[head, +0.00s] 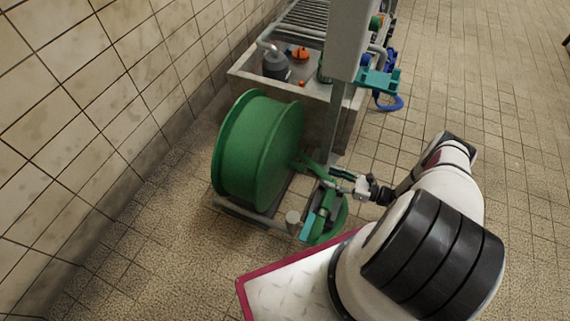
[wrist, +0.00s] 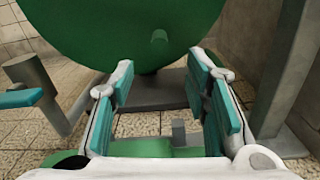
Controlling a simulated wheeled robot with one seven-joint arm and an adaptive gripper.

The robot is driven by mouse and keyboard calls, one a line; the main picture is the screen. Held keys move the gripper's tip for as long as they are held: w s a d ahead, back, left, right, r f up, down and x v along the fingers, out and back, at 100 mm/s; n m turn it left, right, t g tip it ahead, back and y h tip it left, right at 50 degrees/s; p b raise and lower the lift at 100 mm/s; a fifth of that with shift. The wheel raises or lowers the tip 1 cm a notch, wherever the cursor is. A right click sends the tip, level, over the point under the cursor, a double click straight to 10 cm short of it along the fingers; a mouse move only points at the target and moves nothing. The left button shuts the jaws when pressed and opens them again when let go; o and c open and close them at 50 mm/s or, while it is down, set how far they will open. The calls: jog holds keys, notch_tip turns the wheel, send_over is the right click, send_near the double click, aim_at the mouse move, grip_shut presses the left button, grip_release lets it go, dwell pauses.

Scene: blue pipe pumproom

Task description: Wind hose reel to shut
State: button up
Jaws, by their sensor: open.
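The hose reel is a big green drum (head: 258,150) on a low grey frame, left of my arm in the head view. Its round green face (wrist: 110,25) fills the top of the wrist view, with a small green peg (wrist: 160,37) sticking out. My gripper (head: 328,176) is beside the reel's right side in the head view. In the wrist view its two teal-padded fingers (wrist: 166,88) are apart, with nothing held between them. A green bar (wrist: 150,147) shows low between the fingers. Whether my fingers touch the reel is unclear.
A teal lever (head: 314,222) stands close in front of my gripper; a teal handle on a grey post (wrist: 30,97) shows left in the wrist view. A grey column (head: 345,60) rises behind. A concrete trough (head: 315,100) lies beyond. Floor (head: 480,100) at right is clear.

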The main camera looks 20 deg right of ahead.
aim_at(290, 163)
jog(key=b+x, duration=0.2)
jog(key=x, duration=1.2)
jog(key=shift+a+f, duration=0.15)
jog(key=shift+c, duration=0.6)
grip_shut()
